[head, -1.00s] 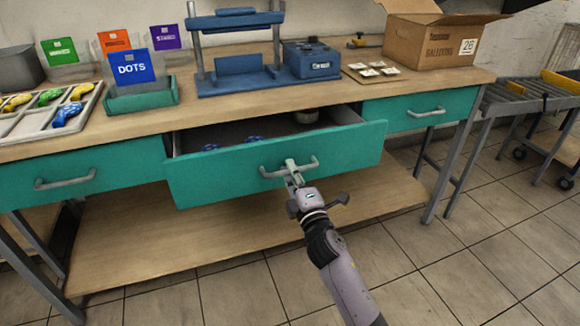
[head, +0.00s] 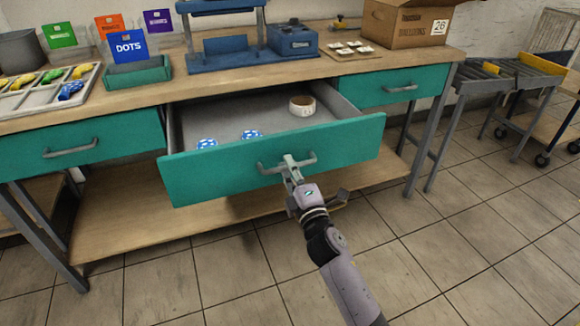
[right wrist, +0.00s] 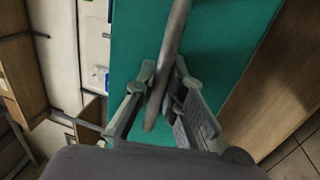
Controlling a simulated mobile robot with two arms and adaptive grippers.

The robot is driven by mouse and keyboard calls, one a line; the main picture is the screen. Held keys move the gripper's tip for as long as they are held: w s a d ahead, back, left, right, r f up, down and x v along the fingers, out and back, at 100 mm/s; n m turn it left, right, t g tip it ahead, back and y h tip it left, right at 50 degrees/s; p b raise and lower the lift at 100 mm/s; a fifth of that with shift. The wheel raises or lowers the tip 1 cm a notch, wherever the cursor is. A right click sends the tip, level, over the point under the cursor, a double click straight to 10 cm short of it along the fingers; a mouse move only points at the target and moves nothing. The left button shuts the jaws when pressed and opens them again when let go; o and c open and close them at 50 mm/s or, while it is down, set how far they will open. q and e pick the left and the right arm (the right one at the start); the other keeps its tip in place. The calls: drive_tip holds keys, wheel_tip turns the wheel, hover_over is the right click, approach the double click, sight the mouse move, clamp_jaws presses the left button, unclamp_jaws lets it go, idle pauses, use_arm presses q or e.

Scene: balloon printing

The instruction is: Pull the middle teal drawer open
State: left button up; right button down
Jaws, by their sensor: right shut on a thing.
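The middle teal drawer (head: 215,178) stands well out from the workbench in the head view, with its grey inside showing. It holds blue-and-white round items (head: 251,134) and a pale roll or cup (head: 302,105). In the right wrist view the handle (right wrist: 176,38) runs between the two fingers (right wrist: 160,100), in front of the teal drawer face (right wrist: 225,45). My left gripper is in neither view.
Shut teal drawers flank it at left (head: 95,142) and right (head: 375,87). On the wooden worktop (head: 175,88) stand a blue press (head: 225,55), a cardboard box (head: 405,25) and a tray of balloons (head: 90,92). Tiled floor (head: 440,250) in front is clear.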

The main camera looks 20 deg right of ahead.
drive_tip(key=c, duration=1.7)
unclamp_jaws()
drive_tip(key=shift+o, duration=0.2)
drive_tip(key=s+f, duration=0.2)
drive_tip(key=s, duration=0.9)
drive_tip(key=shift+s+d+f, duration=0.2)
drive_tip(key=shift+s, duration=0.2)
